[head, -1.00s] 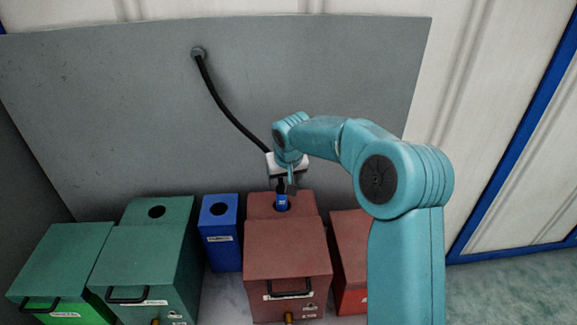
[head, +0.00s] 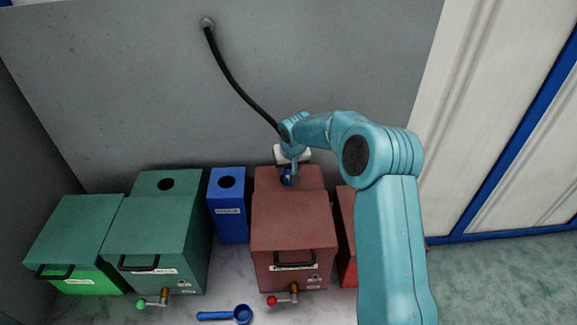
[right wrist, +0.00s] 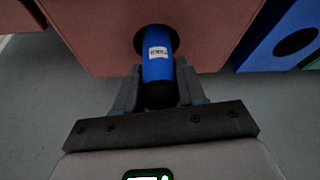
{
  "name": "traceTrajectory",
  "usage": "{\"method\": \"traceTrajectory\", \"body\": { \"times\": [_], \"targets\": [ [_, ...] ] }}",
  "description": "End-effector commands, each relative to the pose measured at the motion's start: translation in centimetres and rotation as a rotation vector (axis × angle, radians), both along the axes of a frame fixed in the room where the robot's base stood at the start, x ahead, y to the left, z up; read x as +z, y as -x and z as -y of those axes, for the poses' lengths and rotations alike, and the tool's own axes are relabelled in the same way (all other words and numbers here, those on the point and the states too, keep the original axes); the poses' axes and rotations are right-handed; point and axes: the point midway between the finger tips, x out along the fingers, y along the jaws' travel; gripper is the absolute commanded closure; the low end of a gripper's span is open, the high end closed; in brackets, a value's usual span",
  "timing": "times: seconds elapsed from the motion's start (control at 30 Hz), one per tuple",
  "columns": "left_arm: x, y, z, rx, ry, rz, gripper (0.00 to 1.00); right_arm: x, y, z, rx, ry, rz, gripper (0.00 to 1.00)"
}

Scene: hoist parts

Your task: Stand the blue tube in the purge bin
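The blue tube (head: 287,177) stands in the hole in the raised back part of the dark red bin (head: 290,225). In the right wrist view the blue tube (right wrist: 157,58) has a white label and a black end toward my gripper. My right gripper (right wrist: 160,88) has its fingers against both sides of the tube near that end. In the head view my right gripper (head: 293,178) is low over the hole and partly hides the tube. A blue bin (head: 229,217) with an empty-looking round hole stands left of the red one; its label is unreadable. My left gripper is out of view.
Two green bins (head: 155,235) (head: 75,235) stand at the left. Another red bin (head: 347,240) is partly behind my arm. A blue scoop (head: 242,314) lies in front. A black hose (head: 235,85) runs from the grey wall panel to behind my right wrist.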

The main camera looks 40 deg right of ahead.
Motion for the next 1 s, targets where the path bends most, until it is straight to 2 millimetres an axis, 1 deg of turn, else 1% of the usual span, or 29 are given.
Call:
{"method": "traceTrajectory", "body": {
  "times": [0.03, 0.07, 0.2, 1.0],
  "targets": [
    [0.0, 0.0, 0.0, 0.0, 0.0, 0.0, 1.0, 0.0, 0.0, 0.0, 0.0, 0.0, 0.001, 0.92],
    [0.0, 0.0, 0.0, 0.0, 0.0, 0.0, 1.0, 0.0, 0.0, 0.0, 0.0, 0.0, 0.001, 0.98],
    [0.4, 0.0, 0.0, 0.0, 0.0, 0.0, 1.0, 0.6, -0.1, 0.0, 0.0, 0.001, 0.003, 0.99],
    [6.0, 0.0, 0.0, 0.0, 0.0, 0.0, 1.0, 9.6, 0.0, 0.0, 0.0, 0.001, 0.002, 0.99]
  ]
}}
